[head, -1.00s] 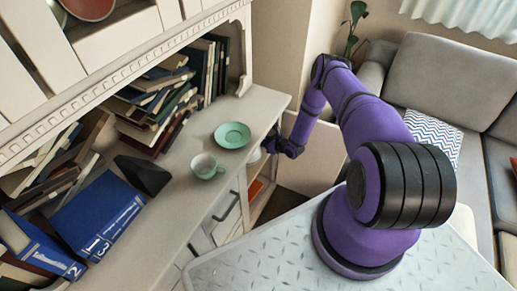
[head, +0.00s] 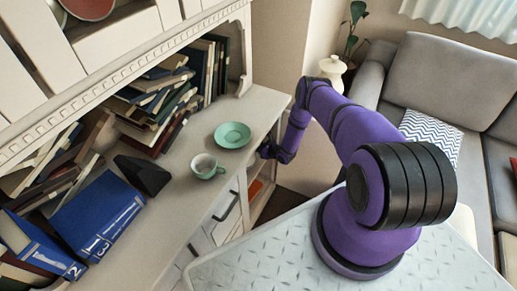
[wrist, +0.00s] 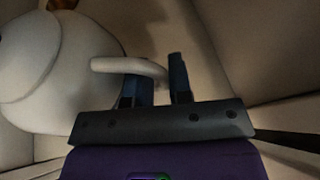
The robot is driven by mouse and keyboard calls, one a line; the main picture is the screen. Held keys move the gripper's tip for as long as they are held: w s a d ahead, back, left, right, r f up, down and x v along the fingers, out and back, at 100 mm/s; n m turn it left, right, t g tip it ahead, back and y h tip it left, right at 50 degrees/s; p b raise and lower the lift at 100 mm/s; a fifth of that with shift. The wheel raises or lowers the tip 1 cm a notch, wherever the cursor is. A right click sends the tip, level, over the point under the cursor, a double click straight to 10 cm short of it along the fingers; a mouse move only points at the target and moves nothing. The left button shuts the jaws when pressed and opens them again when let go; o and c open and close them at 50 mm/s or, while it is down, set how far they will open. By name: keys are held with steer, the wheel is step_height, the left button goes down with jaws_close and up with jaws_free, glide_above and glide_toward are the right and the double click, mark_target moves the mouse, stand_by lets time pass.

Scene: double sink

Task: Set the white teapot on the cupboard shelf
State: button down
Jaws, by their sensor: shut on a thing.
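The white teapot (wrist: 40,75) fills the left of the wrist view, with a brown knob at the top edge. Its handle (wrist: 115,66) reaches right, between the two dark fingers of my gripper (wrist: 160,80), which is shut on it. In the head view my gripper (head: 267,150) is at the right end of the cupboard, just below its top, and the teapot is hidden there. The open cupboard shelf (head: 262,203) shows as a narrow slot below the gripper, with an orange thing (head: 255,187) in it.
A green saucer (head: 232,134) and a green-and-white cup (head: 207,167) stand on the cupboard top (head: 170,215). Blue binders (head: 100,215) and several books are at left. A cream vase (head: 333,68) stands behind my arm. A grey sofa (head: 430,80) is at right.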

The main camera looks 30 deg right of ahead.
steer(key=shift+w+a+f, duration=0.1)
steer(key=shift+w+f, duration=0.1)
steer(key=shift+f, duration=0.3)
steer(key=c, duration=1)
jaws_free()
steer(key=shift+c, duration=0.2)
steer(key=shift+s, duration=0.1)
steer(key=v, duration=1.2)
